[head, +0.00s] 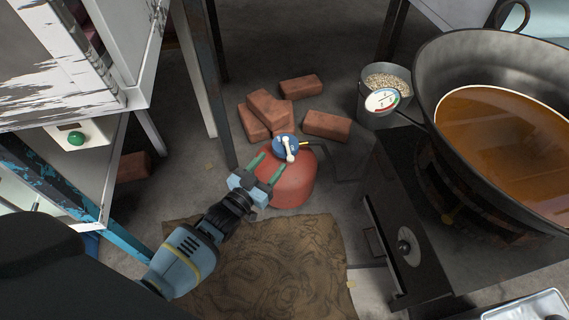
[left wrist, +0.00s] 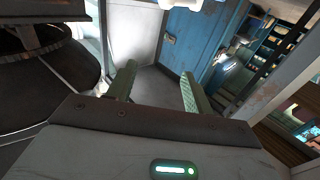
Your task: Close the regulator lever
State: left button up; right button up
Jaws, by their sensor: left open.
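A red gas cylinder (head: 292,186) stands on the floor near the middle of the head view. On its top sits a blue regulator (head: 279,151) with a white lever (head: 289,148) across it. My left gripper (head: 268,168) is open just in front of the regulator, its two green fingers pointing toward it. The lever does not appear to be between the fingertips. In the left wrist view the gripper (left wrist: 157,78) has an empty gap between its fingers. A white shape at that view's top edge is cut off, and I cannot tell what it is. My right gripper is not in view.
Red bricks (head: 266,110) lie behind the cylinder. A hose runs right from the regulator toward the dark stove (head: 405,240) under a large pan (head: 430,80) of brown liquid. A metal bucket (head: 376,117) stands behind. A brown mat (head: 270,275) lies in front.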

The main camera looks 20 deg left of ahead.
pick_arm(q)
jog(key=b, duration=0.3)
send_near(288, 150)
jog(key=w+d+b, duration=0.3)
jog(key=w, duration=0.3)
jog(key=shift+b, duration=0.35)
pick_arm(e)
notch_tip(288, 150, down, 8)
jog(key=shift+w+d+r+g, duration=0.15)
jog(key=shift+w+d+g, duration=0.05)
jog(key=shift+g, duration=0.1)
pick_arm(q)
jog(key=shift+r, duration=0.1)
grip_shut()
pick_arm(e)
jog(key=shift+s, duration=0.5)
